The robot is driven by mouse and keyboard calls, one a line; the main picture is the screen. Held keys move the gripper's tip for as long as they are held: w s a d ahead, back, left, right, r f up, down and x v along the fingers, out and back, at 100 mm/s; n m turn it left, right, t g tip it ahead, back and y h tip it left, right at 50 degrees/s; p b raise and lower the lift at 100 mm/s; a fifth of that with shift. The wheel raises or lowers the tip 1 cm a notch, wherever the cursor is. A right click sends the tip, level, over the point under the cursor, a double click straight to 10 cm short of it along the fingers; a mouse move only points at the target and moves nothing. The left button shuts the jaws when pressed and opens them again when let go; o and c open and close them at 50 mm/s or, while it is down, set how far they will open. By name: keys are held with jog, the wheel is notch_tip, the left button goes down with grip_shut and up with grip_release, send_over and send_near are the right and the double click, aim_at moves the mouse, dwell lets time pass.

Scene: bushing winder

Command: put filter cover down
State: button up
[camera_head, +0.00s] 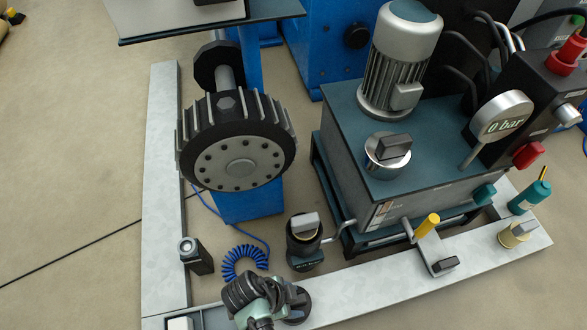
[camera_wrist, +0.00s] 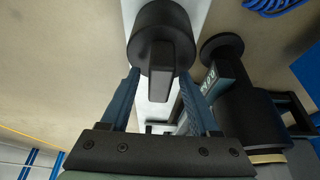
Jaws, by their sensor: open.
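A black round cover (camera_wrist: 166,22) with a flat upright handle (camera_wrist: 159,70), which I take for the filter cover, is over the pale metal beam in the wrist view. My gripper (camera_wrist: 160,78) is open. Its two blue fingers stand on either side of the handle, with a visible gap. In the head view my gripper (camera_head: 262,297) is at the bottom, over the front beam. A dark round piece (camera_head: 295,308) shows beside it, partly hidden by it. Whether the cover rests fully on the beam is unclear.
A black cylindrical housing (camera_head: 304,250) with a grey-topped handle stands close behind my gripper. A blue coiled hose (camera_head: 243,262) and a short black post (camera_head: 198,256) are to the left. The tank unit (camera_head: 345,165) stands at right. Floor inside the frame is partly free.

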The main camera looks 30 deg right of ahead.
jog(key=shift+r, duration=0.1)
jog(key=shift+r+p, duration=0.3)
jog(key=shift+r, duration=0.05)
jog(key=p+v, duration=0.7)
jog(key=v, duration=0.4)
jog(key=shift+a+r, duration=0.25)
jog(key=shift+r, duration=0.05)
jog(key=shift+w, duration=0.15)
